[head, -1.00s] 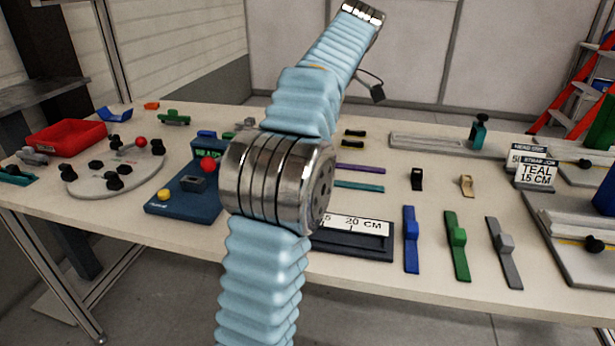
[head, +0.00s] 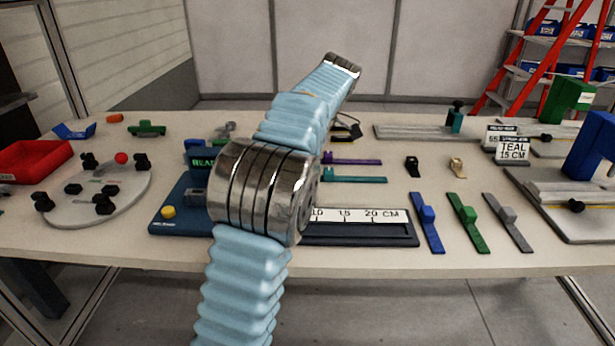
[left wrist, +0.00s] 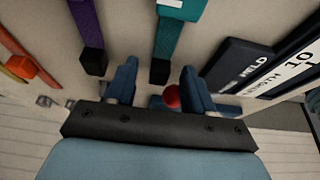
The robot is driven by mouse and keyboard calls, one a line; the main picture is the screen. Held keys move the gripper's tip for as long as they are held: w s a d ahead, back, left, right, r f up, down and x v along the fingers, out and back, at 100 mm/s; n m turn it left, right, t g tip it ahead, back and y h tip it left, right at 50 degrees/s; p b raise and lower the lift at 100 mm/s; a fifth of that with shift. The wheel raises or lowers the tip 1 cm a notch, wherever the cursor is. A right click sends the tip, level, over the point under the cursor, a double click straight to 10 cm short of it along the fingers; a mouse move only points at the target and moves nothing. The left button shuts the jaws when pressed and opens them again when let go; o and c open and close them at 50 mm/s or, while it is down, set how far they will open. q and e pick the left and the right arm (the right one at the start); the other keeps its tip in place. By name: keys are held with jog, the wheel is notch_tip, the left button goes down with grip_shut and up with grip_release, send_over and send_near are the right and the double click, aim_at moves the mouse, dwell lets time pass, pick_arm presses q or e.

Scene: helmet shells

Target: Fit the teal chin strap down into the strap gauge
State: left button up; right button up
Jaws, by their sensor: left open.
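The teal chin strap (head: 358,180) lies flat on the table behind the strap gauge. It also shows at the top of the left wrist view (left wrist: 178,22), with its black end (left wrist: 160,70) nearest my gripper. The strap gauge (head: 350,238) is a dark tray with a white centimetre scale, partly covered by my arm. Its scale (left wrist: 290,72) shows at the right of the left wrist view. My left gripper (left wrist: 157,86) is open and empty, with the strap's black end ahead between its fingers in the picture. My arm hides this gripper in the head view. My right gripper is out of view.
A purple strap (head: 350,161) lies beside the teal one. A red ball (left wrist: 172,97) shows between my fingers in the picture. Blue, green and grey pieces (head: 467,222) lie right of the gauge. A sign (head: 513,150) reads "TEAL 15 CM". A red tray (head: 30,162) stands at left.

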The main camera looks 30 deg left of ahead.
pick_arm(q)
jog(key=shift+c, duration=0.4)
grip_shut()
jog(key=shift+d+r, duration=0.1)
